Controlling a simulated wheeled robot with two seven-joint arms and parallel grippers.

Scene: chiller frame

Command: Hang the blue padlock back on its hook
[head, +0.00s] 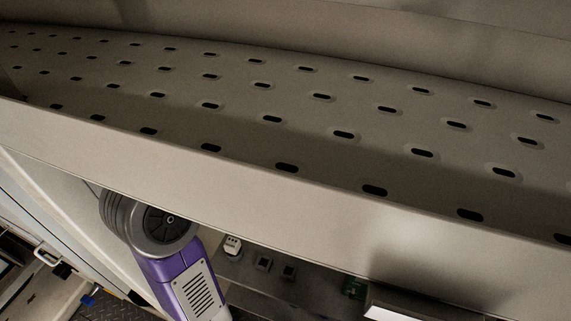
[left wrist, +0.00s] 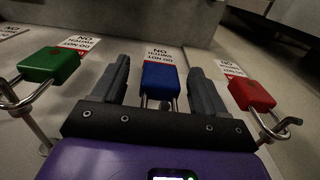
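In the left wrist view the blue padlock (left wrist: 160,80) is between the two dark fingers of my left gripper (left wrist: 160,65). The fingers are spread, with a narrow gap visible on each side of the padlock. Its metal shackle points toward the gripper's palm, which hides the shackle's end. I cannot tell whether the shackle is on a hook. A green padlock (left wrist: 50,64) is to the left and a red padlock (left wrist: 251,94) to the right, each with its shackle at a metal hook. Neither gripper shows in the head view.
Red and white printed labels (left wrist: 163,55) lie behind the padlocks on a pale panel. In the head view a large perforated metal shelf (head: 300,90) with a front lip fills most of the picture. My purple arm link is below it, near small dark fittings (head: 264,264).

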